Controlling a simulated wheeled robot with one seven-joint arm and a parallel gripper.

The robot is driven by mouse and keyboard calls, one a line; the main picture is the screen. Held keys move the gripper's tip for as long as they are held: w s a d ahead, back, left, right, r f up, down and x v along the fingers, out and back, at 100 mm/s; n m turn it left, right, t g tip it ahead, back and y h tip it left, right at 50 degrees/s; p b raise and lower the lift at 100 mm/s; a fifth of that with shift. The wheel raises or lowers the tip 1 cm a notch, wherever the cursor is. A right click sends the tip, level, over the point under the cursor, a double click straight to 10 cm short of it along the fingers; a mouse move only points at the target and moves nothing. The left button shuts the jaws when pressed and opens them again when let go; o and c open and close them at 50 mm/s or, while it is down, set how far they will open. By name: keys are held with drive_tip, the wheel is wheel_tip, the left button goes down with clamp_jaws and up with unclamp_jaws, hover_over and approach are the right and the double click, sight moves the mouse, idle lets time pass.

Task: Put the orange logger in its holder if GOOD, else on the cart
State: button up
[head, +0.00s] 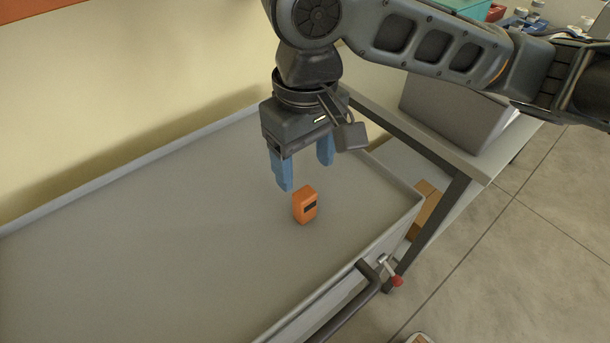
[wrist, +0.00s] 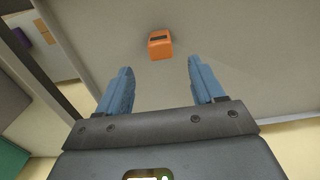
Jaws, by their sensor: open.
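The orange logger (head: 303,207) stands upright on the grey cart top (head: 150,235), near the cart's right end. A small dark display shows on its face, but I cannot read it. It also shows in the wrist view (wrist: 160,46), ahead of the fingertips and roughly between their lines. My gripper (head: 306,174) has two blue fingers, spread apart and empty, above and just behind the logger in the head view. The fingers do not touch it. In the wrist view my gripper (wrist: 158,82) is open with a clear gap. I cannot make out the logger's holder.
The cart has a raised rim and a dark handle (head: 345,308) at its front right. A table with a grey box (head: 455,110) stands behind the cart's right end. A cardboard box (head: 427,207) sits lower down. The cart top is otherwise clear.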

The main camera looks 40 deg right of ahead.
drive_tip(key=shift+r, duration=0.6)
drive_tip(key=shift+a, duration=0.1)
